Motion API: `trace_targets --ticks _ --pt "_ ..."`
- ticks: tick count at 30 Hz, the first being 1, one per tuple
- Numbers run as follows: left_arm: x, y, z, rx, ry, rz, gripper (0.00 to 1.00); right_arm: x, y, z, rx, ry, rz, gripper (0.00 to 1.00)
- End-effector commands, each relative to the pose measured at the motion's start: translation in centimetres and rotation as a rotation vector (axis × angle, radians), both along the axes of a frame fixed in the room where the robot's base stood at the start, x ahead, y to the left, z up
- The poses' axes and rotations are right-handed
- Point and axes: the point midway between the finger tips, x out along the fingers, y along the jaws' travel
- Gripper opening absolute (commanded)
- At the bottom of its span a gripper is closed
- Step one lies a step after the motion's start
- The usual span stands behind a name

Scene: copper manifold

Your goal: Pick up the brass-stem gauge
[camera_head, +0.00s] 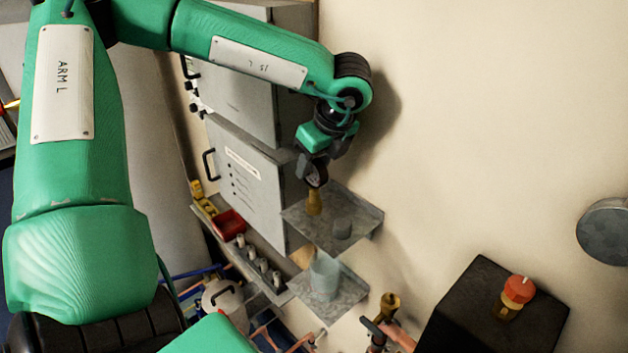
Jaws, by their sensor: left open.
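The gauge stands on the upper grey wall shelf (360,212). Its brass stem (314,204) points down to the shelf, and a dark round head (317,175) shows above it. My left gripper (318,160) reaches down from above, right at the gauge's head. Its jaws are open, but the fingers are small and dark here, and I cannot tell whether they surround or touch the head. My right gripper is not in view.
A clear jar (324,275) is on the lower shelf. Grey cabinets (247,185) are just left. A red tray (228,223) and several fittings line a narrow ledge.

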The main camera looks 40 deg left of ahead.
Motion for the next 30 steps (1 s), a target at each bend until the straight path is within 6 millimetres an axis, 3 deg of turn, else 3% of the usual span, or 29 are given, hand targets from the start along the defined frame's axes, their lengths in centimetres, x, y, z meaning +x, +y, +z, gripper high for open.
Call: trace_targets --ticks 11,18,30 --pt "-0.02 0.38 -1.00 0.000 0.000 0.000 0.47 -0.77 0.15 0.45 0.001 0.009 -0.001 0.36" --pt "-0.01 0.38 -0.97 0.000 0.000 0.000 0.02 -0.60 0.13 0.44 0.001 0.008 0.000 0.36" --pt "0.02 0.38 -0.86 0.001 -0.002 0.000 0.00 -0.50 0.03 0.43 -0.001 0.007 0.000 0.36"
